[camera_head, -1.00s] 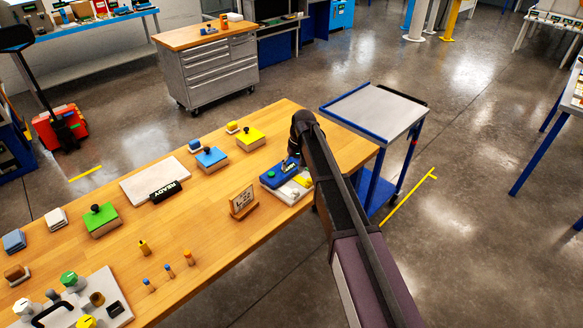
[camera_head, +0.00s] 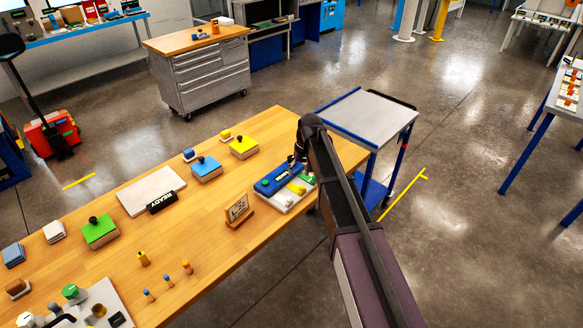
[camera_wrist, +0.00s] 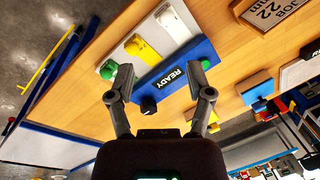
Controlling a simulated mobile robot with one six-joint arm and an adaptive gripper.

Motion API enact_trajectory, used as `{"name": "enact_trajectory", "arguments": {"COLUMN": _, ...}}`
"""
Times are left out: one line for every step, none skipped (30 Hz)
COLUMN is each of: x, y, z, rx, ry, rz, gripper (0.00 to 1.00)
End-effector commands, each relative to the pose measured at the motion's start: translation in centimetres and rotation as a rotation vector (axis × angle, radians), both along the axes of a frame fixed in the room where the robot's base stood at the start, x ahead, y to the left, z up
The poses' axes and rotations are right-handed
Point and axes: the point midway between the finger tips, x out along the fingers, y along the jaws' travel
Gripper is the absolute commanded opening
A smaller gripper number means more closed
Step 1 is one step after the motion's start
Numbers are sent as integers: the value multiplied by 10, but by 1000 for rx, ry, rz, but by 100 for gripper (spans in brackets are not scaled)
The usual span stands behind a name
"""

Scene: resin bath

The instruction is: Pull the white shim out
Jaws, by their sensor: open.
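A fixture near the table's right end has a blue block (camera_head: 277,181) marked READY and a pale base beside it. In the wrist view the blue block (camera_wrist: 172,75) lies below a yellow piece (camera_wrist: 145,50) and a white piece with a small knob, which looks like the white shim (camera_wrist: 174,22). A green knob (camera_wrist: 107,70) is at the left end. My gripper (camera_wrist: 165,88) is open and empty, its fingers spread across the view of the blue block. In the head view my gripper (camera_head: 297,161) is beside the fixture's far right corner, partly hidden by my arm.
A JOB sign (camera_head: 238,209) on a wooden stand is close to the fixture. A blue block (camera_head: 206,169) and a yellow block (camera_head: 244,147) with knobs stand farther left. A cart (camera_head: 368,116) stands beyond the table's right end. Table behind the sign is partly clear.

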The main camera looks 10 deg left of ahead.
Motion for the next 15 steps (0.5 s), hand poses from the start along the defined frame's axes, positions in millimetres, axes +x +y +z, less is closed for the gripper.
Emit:
{"name": "enact_trajectory", "arguments": {"x": -6, "y": -7, "z": -3, "rx": -4, "ry": -1, "rz": -7, "gripper": 67}}
{"name": "enact_trajectory", "arguments": {"x": -9, "y": -10, "z": -4, "rx": -6, "ry": -2, "rz": -11, "gripper": 67}}
{"name": "enact_trajectory", "arguments": {"x": -12, "y": -15, "z": -5, "rx": -9, "ry": -2, "rz": -16, "gripper": 67}}
{"name": "enact_trajectory", "arguments": {"x": -14, "y": -19, "z": -6, "rx": -11, "ry": -3, "rz": -20, "gripper": 67}}
{"name": "enact_trajectory", "arguments": {"x": -16, "y": -22, "z": -6, "rx": -13, "ry": -3, "rz": -24, "gripper": 67}}
{"name": "enact_trajectory", "arguments": {"x": -19, "y": -27, "z": -7, "rx": -16, "ry": -4, "rz": -29, "gripper": 67}}
{"name": "enact_trajectory", "arguments": {"x": -22, "y": -30, "z": -8, "rx": -17, "ry": -5, "rz": -33, "gripper": 67}}
{"name": "enact_trajectory", "arguments": {"x": -24, "y": -34, "z": -9, "rx": -19, "ry": -5, "rz": -37, "gripper": 67}}
{"name": "enact_trajectory", "arguments": {"x": -27, "y": -38, "z": -10, "rx": -21, "ry": -6, "rz": -42, "gripper": 67}}
{"name": "enact_trajectory", "arguments": {"x": -30, "y": -41, "z": -11, "rx": -23, "ry": -6, "rz": -46, "gripper": 67}}
{"name": "enact_trajectory", "arguments": {"x": -32, "y": -44, "z": -12, "rx": -25, "ry": -7, "rz": -50, "gripper": 67}}
{"name": "enact_trajectory", "arguments": {"x": -35, "y": -49, "z": -13, "rx": -28, "ry": -8, "rz": -56, "gripper": 67}}
{"name": "enact_trajectory", "arguments": {"x": -38, "y": -52, "z": -14, "rx": -30, "ry": -8, "rz": -59, "gripper": 67}}
{"name": "enact_trajectory", "arguments": {"x": -40, "y": -56, "z": -15, "rx": -32, "ry": -9, "rz": -64, "gripper": 67}}
{"name": "enact_trajectory", "arguments": {"x": -44, "y": -60, "z": -16, "rx": -35, "ry": -9, "rz": -69, "gripper": 67}}
